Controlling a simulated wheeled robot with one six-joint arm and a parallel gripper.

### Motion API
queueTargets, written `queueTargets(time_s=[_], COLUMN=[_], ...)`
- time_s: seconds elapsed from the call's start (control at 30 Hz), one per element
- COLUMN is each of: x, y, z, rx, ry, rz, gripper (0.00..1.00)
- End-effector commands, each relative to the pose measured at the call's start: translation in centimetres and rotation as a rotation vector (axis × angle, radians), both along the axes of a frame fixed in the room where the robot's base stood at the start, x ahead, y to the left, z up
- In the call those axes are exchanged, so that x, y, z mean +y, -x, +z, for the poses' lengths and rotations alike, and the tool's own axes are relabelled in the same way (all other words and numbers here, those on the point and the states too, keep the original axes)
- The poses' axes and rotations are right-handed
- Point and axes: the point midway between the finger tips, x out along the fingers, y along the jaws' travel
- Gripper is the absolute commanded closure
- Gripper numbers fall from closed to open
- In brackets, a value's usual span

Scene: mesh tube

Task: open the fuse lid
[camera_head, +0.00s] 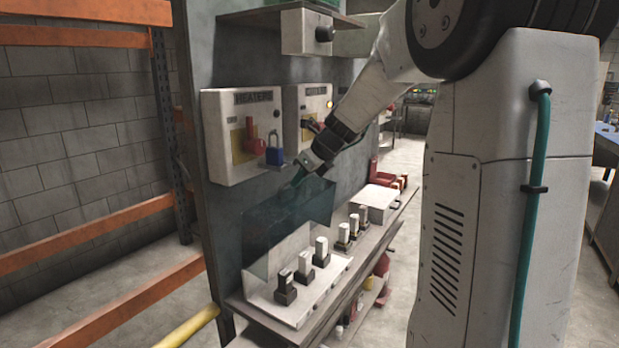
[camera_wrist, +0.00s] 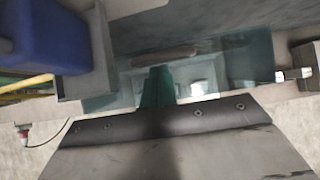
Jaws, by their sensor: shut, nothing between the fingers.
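The fuse lid (camera_head: 287,215) is a clear, bluish cover that stands tilted up over the white fuse base (camera_head: 277,306) in the head view. Under and in front of it are several fuses (camera_head: 321,250) in dark holders. My gripper (camera_head: 300,178) is shut at the lid's upper edge, with nothing seen between the fingers; I cannot tell whether it touches the lid. In the wrist view the gripper (camera_wrist: 157,88) shows as a dark green finger shape in front of the see-through lid (camera_wrist: 250,68).
A panel labelled HEATERS (camera_head: 240,135) with a red switch and a blue padlock (camera_head: 274,150) hangs just above left; the padlock also shows close in the wrist view (camera_wrist: 40,35). A second panel (camera_head: 306,112) is beside it. A white box (camera_head: 377,203) stands farther along the shelf.

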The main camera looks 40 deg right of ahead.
Motion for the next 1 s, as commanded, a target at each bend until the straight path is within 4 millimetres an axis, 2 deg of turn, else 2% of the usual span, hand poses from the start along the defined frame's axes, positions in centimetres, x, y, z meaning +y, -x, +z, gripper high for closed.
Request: queueTargets(time_s=[0.37, 0.63, 1.0], x=[0.1, 0.9, 0.7], y=[-0.3, -2.4, -2.0], z=[0.0, 0.6, 0.7], rx=[0.000, 0.001, 0.000], ry=[0.001, 0.002, 0.001], rz=[0.000, 0.002, 0.000], gripper=[1.00, 1.00, 1.00])
